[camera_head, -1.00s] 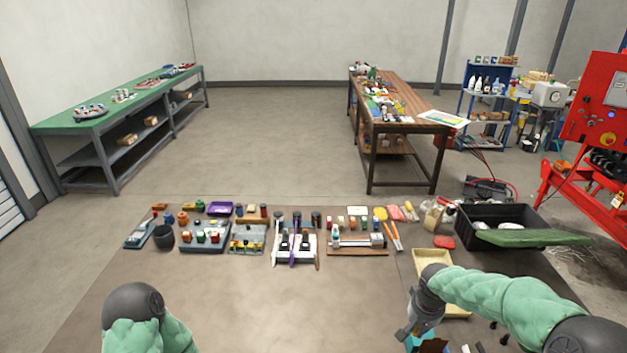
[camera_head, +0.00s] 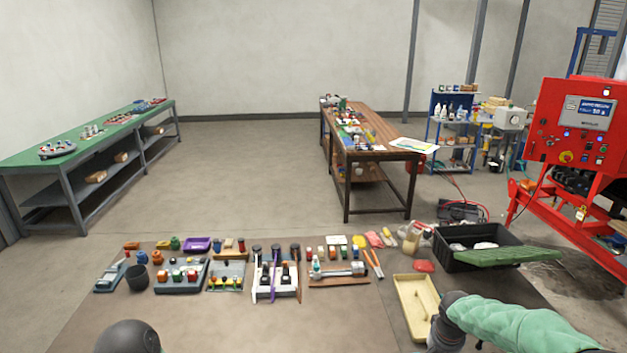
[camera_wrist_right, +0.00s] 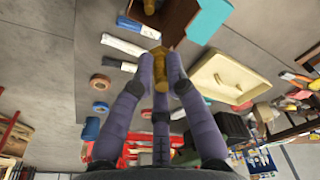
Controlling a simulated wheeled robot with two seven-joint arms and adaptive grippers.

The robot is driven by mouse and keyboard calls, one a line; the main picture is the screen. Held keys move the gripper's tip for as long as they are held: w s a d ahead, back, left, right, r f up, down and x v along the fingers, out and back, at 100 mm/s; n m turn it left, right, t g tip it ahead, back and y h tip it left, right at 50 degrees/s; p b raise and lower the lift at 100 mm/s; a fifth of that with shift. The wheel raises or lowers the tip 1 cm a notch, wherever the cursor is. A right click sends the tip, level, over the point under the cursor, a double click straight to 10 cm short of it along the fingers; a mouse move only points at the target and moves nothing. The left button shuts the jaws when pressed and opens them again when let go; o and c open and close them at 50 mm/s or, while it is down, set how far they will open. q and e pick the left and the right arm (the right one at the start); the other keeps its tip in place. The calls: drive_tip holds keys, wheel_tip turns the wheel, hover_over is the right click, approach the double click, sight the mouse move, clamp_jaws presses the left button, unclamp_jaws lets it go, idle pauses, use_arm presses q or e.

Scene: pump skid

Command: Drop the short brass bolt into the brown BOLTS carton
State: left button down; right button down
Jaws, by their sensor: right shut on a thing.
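In the right wrist view, my right gripper (camera_wrist_right: 160,82) has its purple-grey fingers closed around a short brass bolt (camera_wrist_right: 161,54), and brass also shows between the fingertips. A brown carton (camera_wrist_right: 176,28) lies beyond the fingertips at the top of that view, partly cut off and partly behind the bolt. I cannot read a label on it, nor tell how high the bolt is above it. In the head view only my right wrist shows at the bottom edge; its fingers are out of frame. My left gripper is out of view.
A teal panel (camera_wrist_right: 208,18) lies beside the carton. A cream tray (camera_head: 413,308) is close to my right wrist. A black crate with a green lid (camera_head: 508,257) stands behind it.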

drive_tip(key=shift+f, duration=0.75)
drive_tip(key=c, duration=1.2)
unclamp_jaws()
drive_tip(key=shift+o, duration=0.2)
drive_tip(key=shift+r, duration=0.15)
wheel_tip(320, 180, up, 12)
drive_tip(key=s, duration=0.1)
drive_tip(key=shift+s+a, duration=0.3)
drive_tip(key=shift+a, duration=0.1)
drive_tip(key=shift+f, duration=0.2)
